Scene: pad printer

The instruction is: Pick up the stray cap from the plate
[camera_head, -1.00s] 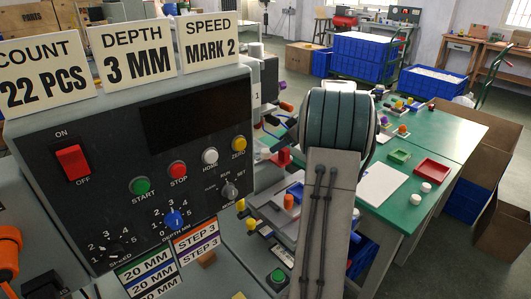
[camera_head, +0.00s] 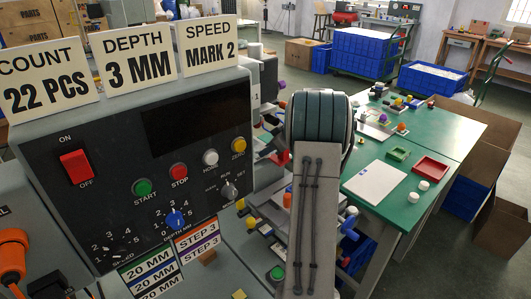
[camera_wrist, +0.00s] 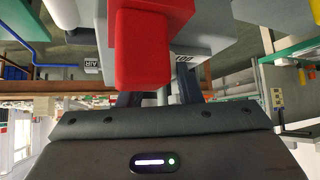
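My gripper's fingers show in the wrist view as two dark, spread shapes (camera_wrist: 158,90), partly covered by a large red block-like part (camera_wrist: 152,48). Whether that part touches the fingers or sits between them I cannot tell. In the head view the gripper is hidden behind my own arm link. I cannot single out the stray cap or its plate. Two white caps (camera_head: 418,192) lie on the green table, beside a red tray (camera_head: 431,168) and a white sheet (camera_head: 374,181).
The printer's control panel (camera_head: 150,150), with signs on top, fills the left of the head view. Small coloured parts lie around my arm near the machine. A green tray (camera_head: 399,153) and more small parts are on the green table (camera_head: 440,140). Cardboard boxes (camera_head: 503,215) stand at right.

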